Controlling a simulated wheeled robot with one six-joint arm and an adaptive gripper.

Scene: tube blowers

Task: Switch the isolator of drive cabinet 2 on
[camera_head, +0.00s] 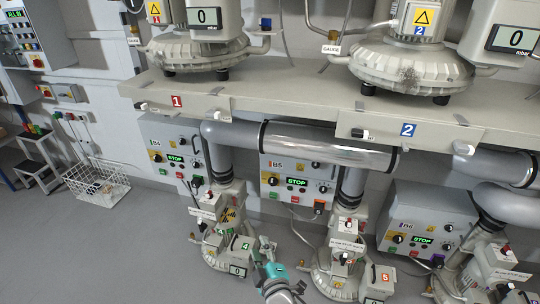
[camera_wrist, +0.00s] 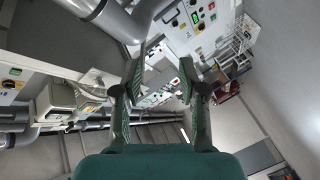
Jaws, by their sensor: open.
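My gripper (camera_wrist: 161,72) is open, with its two fingers apart and nothing between them. In the head view my gripper (camera_head: 264,245) is low in the middle, near the floor-level blower marked 4. I cannot pick out a drive cabinet marked 2. The number 2 shows on a blue plate (camera_head: 408,130) on the shelf edge and on the blower above it. The cabinets below the shelf are B4 (camera_head: 172,150), B5 (camera_head: 297,180) and B6 (camera_head: 425,222), with green STOP displays. In the wrist view a tilted cabinet front (camera_wrist: 192,22) with knobs lies beyond the fingers.
A long shelf (camera_head: 270,100) carries two large blowers. Thick grey pipes (camera_head: 320,146) run below it, above several floor blowers. A wire basket (camera_head: 97,184) and step stool (camera_head: 38,155) stand at the left. The floor (camera_head: 110,260) is clear at lower left.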

